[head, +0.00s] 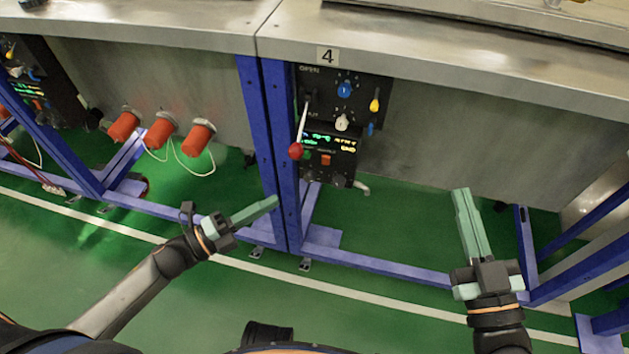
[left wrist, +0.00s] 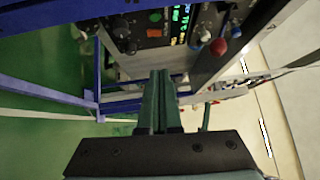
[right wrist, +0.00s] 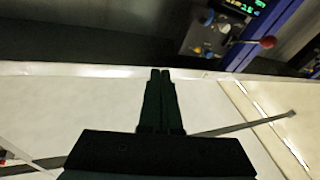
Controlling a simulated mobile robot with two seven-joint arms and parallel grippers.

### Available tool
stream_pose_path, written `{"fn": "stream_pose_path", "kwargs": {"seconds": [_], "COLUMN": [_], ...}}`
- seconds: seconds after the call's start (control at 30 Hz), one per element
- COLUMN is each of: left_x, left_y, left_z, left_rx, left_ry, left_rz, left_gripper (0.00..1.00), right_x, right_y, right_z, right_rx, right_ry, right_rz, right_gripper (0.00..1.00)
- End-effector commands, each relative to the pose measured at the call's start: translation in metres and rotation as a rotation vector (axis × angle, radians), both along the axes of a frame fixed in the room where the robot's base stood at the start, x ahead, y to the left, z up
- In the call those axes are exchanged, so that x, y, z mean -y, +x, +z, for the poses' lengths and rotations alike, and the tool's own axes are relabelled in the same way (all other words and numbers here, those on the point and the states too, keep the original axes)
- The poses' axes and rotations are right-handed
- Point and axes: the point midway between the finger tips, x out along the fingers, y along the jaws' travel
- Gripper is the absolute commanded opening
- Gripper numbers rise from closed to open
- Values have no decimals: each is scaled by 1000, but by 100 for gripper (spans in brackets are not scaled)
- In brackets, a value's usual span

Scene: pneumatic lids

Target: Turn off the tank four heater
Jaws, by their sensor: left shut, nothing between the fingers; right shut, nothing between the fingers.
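The black control panel of tank four (head: 365,97) is mounted under the bench beneath the label 4 (head: 327,56). It carries a lever with a red ball (head: 296,151), a blue knob (head: 344,90), a white knob (head: 342,122), a yellow knob (head: 375,104) and a lit green display with a red-orange switch (head: 326,160) below it. The lever hangs down. My left gripper (head: 274,202) is shut and empty, below and left of the panel, near the blue post. My right gripper (head: 462,192) is shut and empty, right of and below the panel.
Blue frame posts (head: 267,150) stand left of the panel, with a blue rail (head: 375,268) low along the floor. Several red cylinders (head: 163,131) hang further left. Another control panel (head: 40,85) is at the far left. The steel bench edge (head: 440,65) overhangs the panel.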

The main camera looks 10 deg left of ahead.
Motion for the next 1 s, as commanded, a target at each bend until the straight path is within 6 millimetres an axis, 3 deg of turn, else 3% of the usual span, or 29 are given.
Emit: {"fn": "stream_pose_path", "kwargs": {"seconds": [0.57, 0.77, 1.0], "left_x": [4, 24, 63], "left_y": [1, 21, 57], "left_z": [-4, -1, 4], "left_rx": [47, 49, 49], "left_ry": [37, 36, 35], "left_rz": [-36, -36, -37], "left_gripper": [0, 0, 0], "right_x": [-1, -2, -4], "right_y": [-2, -5, -12], "right_z": [6, 16, 35], "right_rx": [43, 91, 179], "right_ry": [1, 0, 3], "right_rz": [7, 15, 27], "right_gripper": [0, 0, 0]}}
